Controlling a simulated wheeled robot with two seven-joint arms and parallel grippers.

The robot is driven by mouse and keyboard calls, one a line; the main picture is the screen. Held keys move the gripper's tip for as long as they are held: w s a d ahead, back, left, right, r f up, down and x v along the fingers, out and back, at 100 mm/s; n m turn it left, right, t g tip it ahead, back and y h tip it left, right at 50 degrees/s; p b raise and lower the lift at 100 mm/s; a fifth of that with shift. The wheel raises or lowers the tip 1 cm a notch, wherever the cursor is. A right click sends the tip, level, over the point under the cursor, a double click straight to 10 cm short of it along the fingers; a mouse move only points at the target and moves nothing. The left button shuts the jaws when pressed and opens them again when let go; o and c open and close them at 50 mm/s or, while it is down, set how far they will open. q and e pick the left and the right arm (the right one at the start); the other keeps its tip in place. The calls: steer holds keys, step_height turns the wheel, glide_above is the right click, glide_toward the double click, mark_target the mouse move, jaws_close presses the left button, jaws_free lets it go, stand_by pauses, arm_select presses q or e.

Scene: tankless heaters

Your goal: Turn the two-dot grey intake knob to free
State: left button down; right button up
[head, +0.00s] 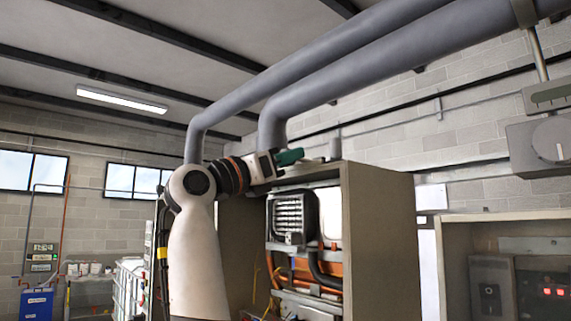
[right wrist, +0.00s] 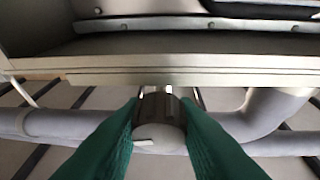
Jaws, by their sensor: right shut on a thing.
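A pale mark shows on the knob's face, toward the left. I cannot make out any dots on it. In the head view the knob is hidden by the gripper. My left gripper is not in view.
Large grey pipes (head: 352,80) run overhead and bend down behind the gripper. A second open cabinet (head: 450,272) with a switch and red lights stands at right. A grey box with a dial (head: 541,147) is above it.

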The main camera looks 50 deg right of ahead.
steer(key=shift+n+t+b, duration=0.55)
steer(key=shift+n+t, duration=0.35)
steer(key=shift+n, duration=0.7)
steer(key=shift+n+t+b, duration=0.5)
steer(key=shift+n+t, duration=0.4)
steer(key=shift+n, duration=0.7)
steer(key=o, duration=1)
